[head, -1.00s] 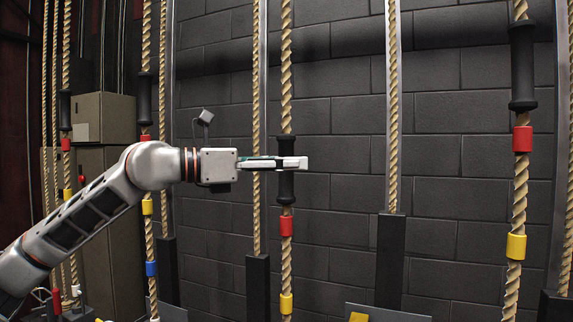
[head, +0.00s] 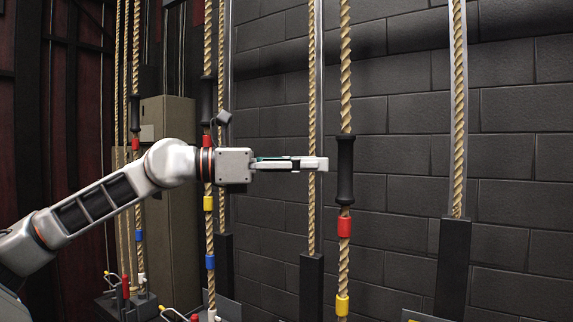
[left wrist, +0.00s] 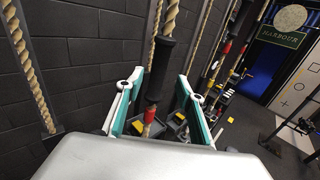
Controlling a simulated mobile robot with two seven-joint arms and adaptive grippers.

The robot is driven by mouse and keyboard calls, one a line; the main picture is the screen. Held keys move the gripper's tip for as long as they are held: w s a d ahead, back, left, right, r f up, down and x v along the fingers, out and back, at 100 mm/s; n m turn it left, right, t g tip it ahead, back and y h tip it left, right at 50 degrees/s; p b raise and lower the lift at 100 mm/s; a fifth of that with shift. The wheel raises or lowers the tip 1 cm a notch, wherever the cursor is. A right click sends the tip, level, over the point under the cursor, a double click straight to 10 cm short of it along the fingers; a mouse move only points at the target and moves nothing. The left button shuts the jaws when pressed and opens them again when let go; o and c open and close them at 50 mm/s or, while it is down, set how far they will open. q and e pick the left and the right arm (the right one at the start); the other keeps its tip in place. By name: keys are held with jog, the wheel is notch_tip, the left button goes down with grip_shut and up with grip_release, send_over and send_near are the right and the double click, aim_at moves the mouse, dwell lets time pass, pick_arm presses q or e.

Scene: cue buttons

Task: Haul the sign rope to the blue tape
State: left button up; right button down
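A tan rope with a black grip (head: 345,170) hangs right of centre in the head view. Below the grip are a red tape (head: 344,227) and a yellow tape (head: 342,305); no blue tape shows on this rope. My left gripper (head: 322,164) is level with the grip, its tips just left of it in the picture. In the left wrist view the gripper's fingers are spread open, with the black grip (left wrist: 160,68) upright between or just beyond them; I cannot tell which. The red tape (left wrist: 149,116) shows below. I cannot tell which rope is the sign rope. My right gripper is not in view.
A similar rope at left has a black grip (head: 207,98), red, yellow and blue (head: 210,262) tapes. More ropes hang farther left by a tall box (head: 170,190). A dark post (head: 453,265) stands at right.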

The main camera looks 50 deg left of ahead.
pick_arm(q)
jog(key=shift+v, duration=2.05)
